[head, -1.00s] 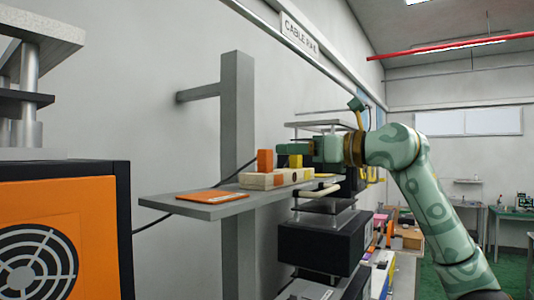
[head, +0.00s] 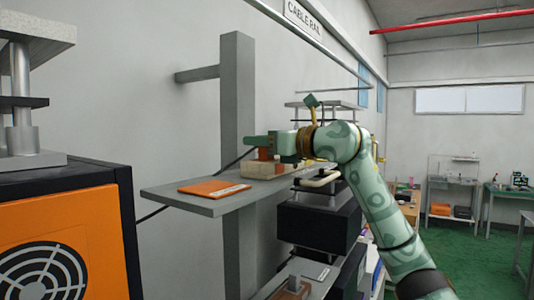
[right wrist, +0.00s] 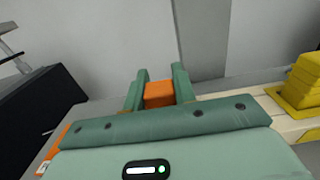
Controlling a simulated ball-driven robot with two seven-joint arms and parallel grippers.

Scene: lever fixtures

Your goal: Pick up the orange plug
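The orange plug (right wrist: 158,95) shows in the right wrist view between the two fingers of my right gripper (right wrist: 160,85). The plug fills the gap, but I cannot tell whether the fingers press on it. In the head view my right gripper (head: 258,142) reaches left over the pale wooden block (head: 258,170) on the grey shelf. A little of the plug (head: 264,155) shows below the fingers; the rest is hidden. My left gripper is not in view.
A yellow stepped block (right wrist: 304,82) stands on the wooden block. A flat orange panel (head: 214,188) lies on the grey shelf (head: 180,200), left of the block. A grey post (head: 237,90) rises behind. A black box (head: 318,227) stands right of the shelf.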

